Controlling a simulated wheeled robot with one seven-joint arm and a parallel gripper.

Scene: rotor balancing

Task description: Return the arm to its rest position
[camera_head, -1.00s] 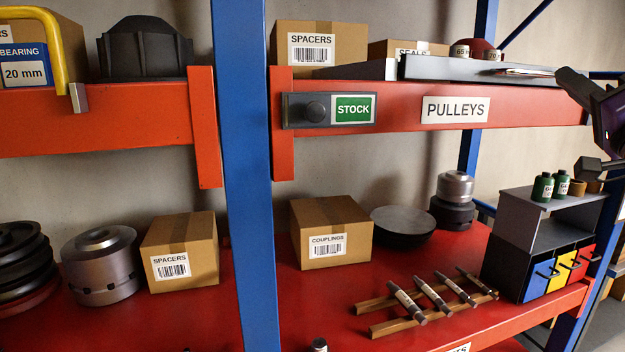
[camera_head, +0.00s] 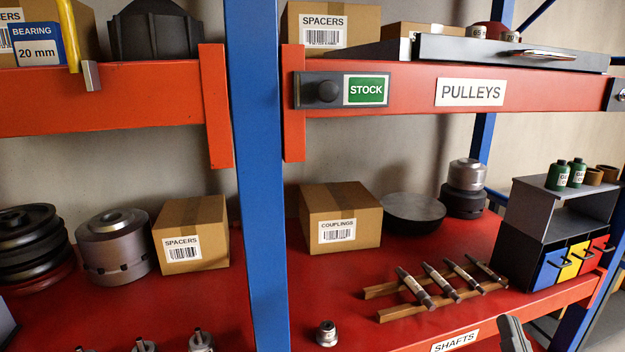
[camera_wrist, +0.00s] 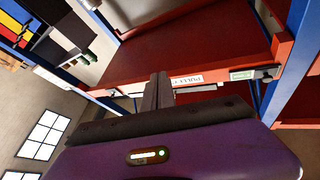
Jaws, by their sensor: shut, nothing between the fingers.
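My gripper (camera_wrist: 158,92) shows in the wrist view as two dark fingers pressed together, with nothing between them. Its purple body (camera_wrist: 180,152) fills the bottom of that view. The fingers overlap the red shelf beam with the PULLEYS label (camera_wrist: 187,79) in the picture and hold no part.
The red lower shelf holds shafts on a wooden rack (camera_head: 430,303), a COUPLINGS box (camera_head: 340,218) and a drawer unit (camera_head: 545,235). A blue upright (camera_head: 258,180) divides the rack. The upper beam carries a PULLEYS sign (camera_head: 470,92) and a grey tray (camera_head: 500,50).

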